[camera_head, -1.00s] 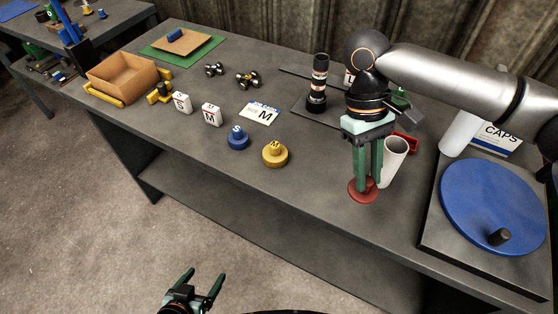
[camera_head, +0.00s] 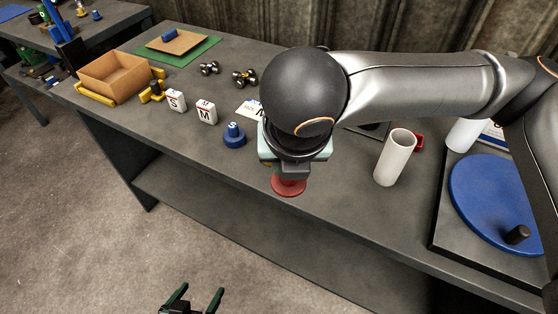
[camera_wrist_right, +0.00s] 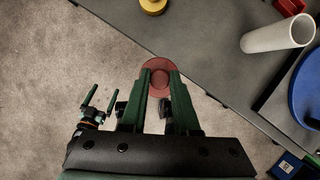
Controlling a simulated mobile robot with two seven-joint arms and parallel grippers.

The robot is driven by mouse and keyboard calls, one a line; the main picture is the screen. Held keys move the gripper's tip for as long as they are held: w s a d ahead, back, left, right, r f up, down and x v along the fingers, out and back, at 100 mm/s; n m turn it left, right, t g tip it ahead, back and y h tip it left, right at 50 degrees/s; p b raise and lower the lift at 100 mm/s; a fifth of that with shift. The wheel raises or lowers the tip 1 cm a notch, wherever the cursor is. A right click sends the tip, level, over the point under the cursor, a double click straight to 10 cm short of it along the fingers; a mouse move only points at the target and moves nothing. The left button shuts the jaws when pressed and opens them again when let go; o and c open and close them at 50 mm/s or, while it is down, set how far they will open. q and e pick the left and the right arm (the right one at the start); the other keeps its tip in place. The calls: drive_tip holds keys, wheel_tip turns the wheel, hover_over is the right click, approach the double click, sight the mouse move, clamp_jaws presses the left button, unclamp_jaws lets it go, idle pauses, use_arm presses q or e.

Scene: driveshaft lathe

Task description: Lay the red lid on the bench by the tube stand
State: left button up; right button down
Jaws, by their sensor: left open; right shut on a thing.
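The red lid (camera_head: 288,188) is a round disc with a knob, held by my right gripper near the bench's front edge. In the right wrist view the lid (camera_wrist_right: 157,62) shows between and beyond the fingertips of my right gripper (camera_wrist_right: 160,80), which is shut on it; the height of the lid above the bench is hard to tell. A white tube (camera_head: 394,158) stands upright to the lid's right, with a red part (camera_head: 419,142) behind it; I cannot tell how its stand is built. My left gripper (camera_head: 200,294) is open and empty, low in front of the bench.
A blue knobbed lid (camera_head: 234,136) sits left of my right wrist; a yellow one (camera_wrist_right: 153,5) shows in the wrist view. White S and M blocks (camera_head: 206,112) and a cardboard box (camera_head: 118,74) stand farther left. A blue disc (camera_head: 490,200) lies at right.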

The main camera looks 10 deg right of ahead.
drive_tip(key=shift+s+a+n, duration=0.1)
drive_tip(key=shift+a+n, duration=0.1)
drive_tip(key=shift+n, duration=0.3)
drive_tip(key=shift+y, duration=0.3)
drive_tip(key=w+d+f, duration=0.2)
drive_tip(key=w, duration=0.1)
drive_tip(key=w+d+f+b, duration=0.1)
drive_tip(key=w+d+f, duration=0.5)
drive_tip(key=shift+w+f+b, duration=0.1)
drive_tip(key=shift+w+b, duration=0.15)
drive_tip(key=shift+b, duration=0.05)
drive_tip(key=shift+w+d+f, duration=0.35)
drive_tip(key=shift+w+f, duration=0.05)
drive_tip(key=shift+f, duration=0.25)
wheel_tip(320, 180, down, 3)
drive_tip(key=shift+w+d+f+b, duration=0.1)
drive_tip(key=shift+d+f+b, duration=0.05)
drive_tip(key=shift+b, duration=0.25)
use_arm(q)
drive_tip(key=shift+w+d+f, duration=0.35)
drive_tip(key=shift+d+f, duration=0.2)
drive_tip(key=shift+f, duration=0.15)
drive_tip(key=shift+r, duration=0.1)
use_arm(e)
drive_tip(key=shift+f, duration=0.1)
